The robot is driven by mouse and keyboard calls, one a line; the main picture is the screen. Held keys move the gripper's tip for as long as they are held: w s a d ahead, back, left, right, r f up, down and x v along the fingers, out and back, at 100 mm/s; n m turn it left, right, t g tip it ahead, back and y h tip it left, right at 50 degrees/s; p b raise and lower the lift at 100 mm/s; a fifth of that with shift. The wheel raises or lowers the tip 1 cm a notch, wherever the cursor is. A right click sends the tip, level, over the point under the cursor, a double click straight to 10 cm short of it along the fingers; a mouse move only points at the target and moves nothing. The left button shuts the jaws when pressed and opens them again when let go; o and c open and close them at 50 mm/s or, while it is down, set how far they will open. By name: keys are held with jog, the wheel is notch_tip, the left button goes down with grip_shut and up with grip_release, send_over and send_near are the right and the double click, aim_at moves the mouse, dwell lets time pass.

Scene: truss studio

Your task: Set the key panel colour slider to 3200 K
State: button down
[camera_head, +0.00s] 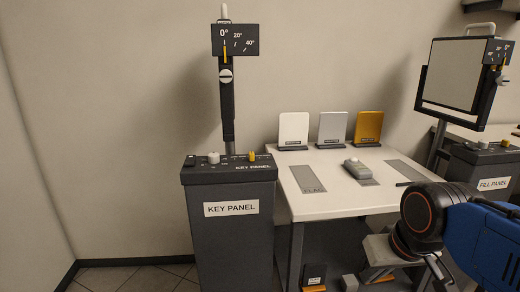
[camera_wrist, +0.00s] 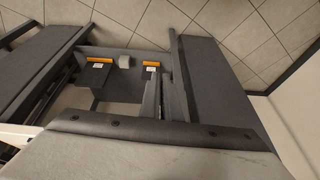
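The key panel is a dark grey cabinet (camera_head: 228,235) with a white KEY PANEL label, left of the white table in the head view. On its top are a white round knob (camera_head: 213,158), a small black switch (camera_head: 190,160) and a yellow slider handle (camera_head: 252,156) near the right end. The scale beside the handle is too small to read. A tilt scale marked 0°, 20°, 40° (camera_head: 235,40) stands on the post above. My blue arm is at the lower right, well apart from the key panel.
A white table (camera_head: 340,208) carries three upright cards and a grey handheld device (camera_head: 357,168). The fill panel (camera_head: 485,180) stands at the right. The space before the key panel looks clear.

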jog(key=w+a+r+g+y, duration=0.2)
jog(key=w+a+r+y, duration=0.1)
jog(key=w+r, duration=0.6)
jog(key=w+a+r+g+y, duration=0.1)
jog(key=w+a+r+y, duration=0.2)
jog(key=w+r, duration=0.7)
jog(key=w+a+r+g+y, duration=0.25)
jog(key=w+r, duration=0.35)
jog(key=w, duration=0.6)
send_near(247, 161)
jog(key=f, duration=0.1)
jog(key=s+f, duration=0.1)
jog(key=shift+d+f+n+t+y, duration=0.2)
jog(key=shift+f+n+t+y, duration=0.05)
jog(key=shift+f+n+t, duration=0.1)
jog(key=shift+a, duration=0.95)
jog(key=shift+a, duration=2.8)
jog(key=shift+d, duration=0.1)
